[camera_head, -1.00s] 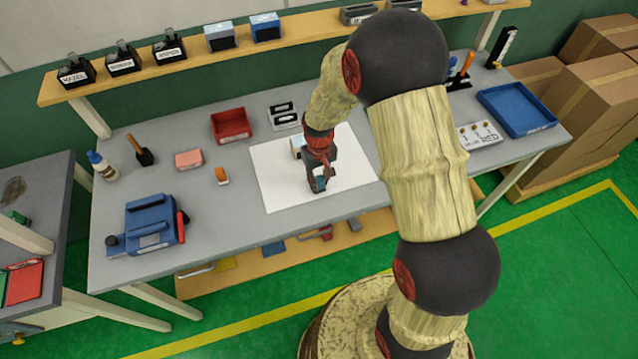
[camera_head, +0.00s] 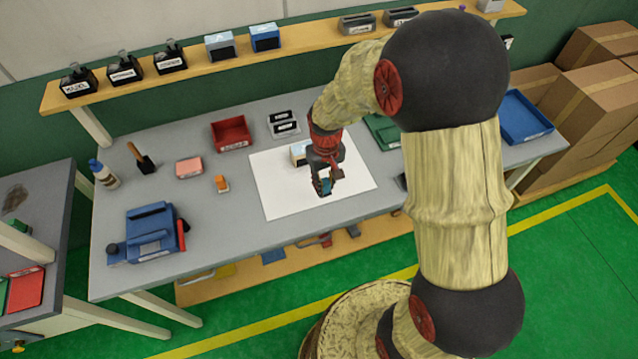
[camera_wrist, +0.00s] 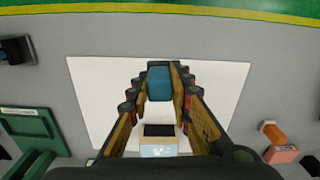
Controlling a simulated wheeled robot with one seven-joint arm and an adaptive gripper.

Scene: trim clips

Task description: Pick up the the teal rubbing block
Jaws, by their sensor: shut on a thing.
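The teal rubbing block (camera_wrist: 159,84) sits between the two fingertips of my gripper (camera_wrist: 160,78) in the wrist view, with a finger against each side. In the head view my gripper (camera_head: 323,182) is over the front part of the white sheet (camera_head: 275,195), and a little of the teal block (camera_head: 326,186) shows at its tips. My gripper is shut on the block. The block appears held above the sheet, but the gap is hard to judge.
A light wooden block with a blue-white label (camera_head: 298,152) stands on the sheet behind my gripper. A green tray (camera_head: 382,130) is at right, partly behind my arm.

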